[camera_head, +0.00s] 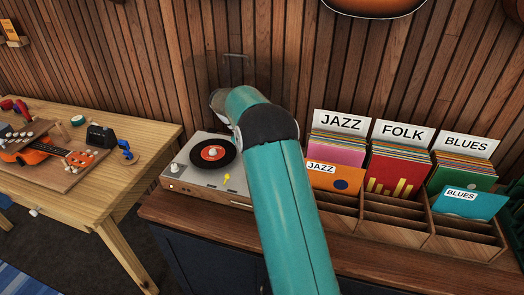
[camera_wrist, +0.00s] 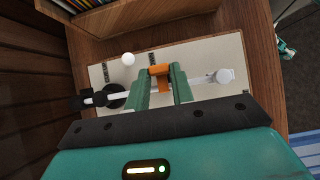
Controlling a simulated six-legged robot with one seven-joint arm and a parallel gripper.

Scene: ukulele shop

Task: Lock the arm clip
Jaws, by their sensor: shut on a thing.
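The turntable (camera_head: 183,187) sits on the counter, with a black record (camera_head: 212,152) on it; my arm covers its right part in the head view. Whether the clip is latched over the tonearm, I cannot tell. The gripper is hidden in the head view.
A white knob (camera_wrist: 128,59) stands on the deck close to the gripper. A record rack (camera_head: 460,243) with jazz, folk and blues sleeves stands right of my arm. A wooden workbench (camera_head: 112,200) with a ukulele (camera_head: 40,148) is at left. The slatted wall is behind.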

